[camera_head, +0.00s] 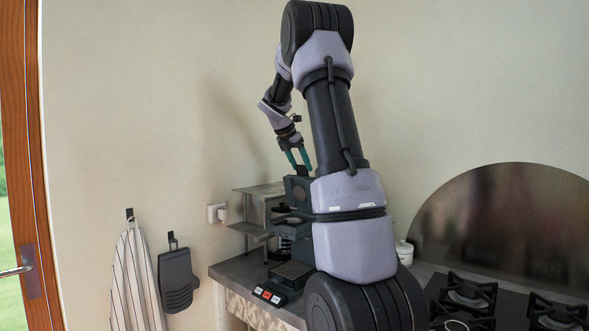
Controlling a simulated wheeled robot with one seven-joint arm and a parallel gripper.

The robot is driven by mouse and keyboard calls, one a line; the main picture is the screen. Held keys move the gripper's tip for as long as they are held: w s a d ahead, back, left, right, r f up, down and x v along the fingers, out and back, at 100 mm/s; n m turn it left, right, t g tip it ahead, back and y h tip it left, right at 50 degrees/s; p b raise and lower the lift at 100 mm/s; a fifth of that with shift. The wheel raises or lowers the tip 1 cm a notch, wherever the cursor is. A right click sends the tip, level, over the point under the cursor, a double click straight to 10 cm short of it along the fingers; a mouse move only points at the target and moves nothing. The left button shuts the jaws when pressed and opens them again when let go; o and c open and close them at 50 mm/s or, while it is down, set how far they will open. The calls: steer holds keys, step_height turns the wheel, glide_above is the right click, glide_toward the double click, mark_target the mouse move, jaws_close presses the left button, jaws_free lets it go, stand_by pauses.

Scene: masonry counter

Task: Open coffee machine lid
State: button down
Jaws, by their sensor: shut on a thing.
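The coffee machine (297,190) is a dark upright appliance on the counter, partly hidden behind my arm. Its dark top, where the lid is, lies directly below my fingertips. My gripper (301,167) points down from the upper left with its two teal fingers at the top of the machine. The fingers are shut on the lid at its upper edge, though the contact is small in the picture. How far the lid is raised cannot be told from this view.
A grey metal shelf (250,233) stands left of the machine. A dark device with a red button (267,295) lies at the counter's front. A gas hob (475,296) and a white jar (404,252) are to the right.

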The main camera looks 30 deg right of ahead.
steer(key=shift+w+d+r, duration=0.15)
steer(key=shift+w+d, duration=0.1)
steer(key=shift+d, duration=0.6)
steer(key=shift+c, duration=0.4)
jaws_free()
steer(key=shift+a, duration=0.1)
steer(key=v, duration=1)
steer(key=shift+a+r, duration=0.15)
steer(key=shift+r, duration=0.15)
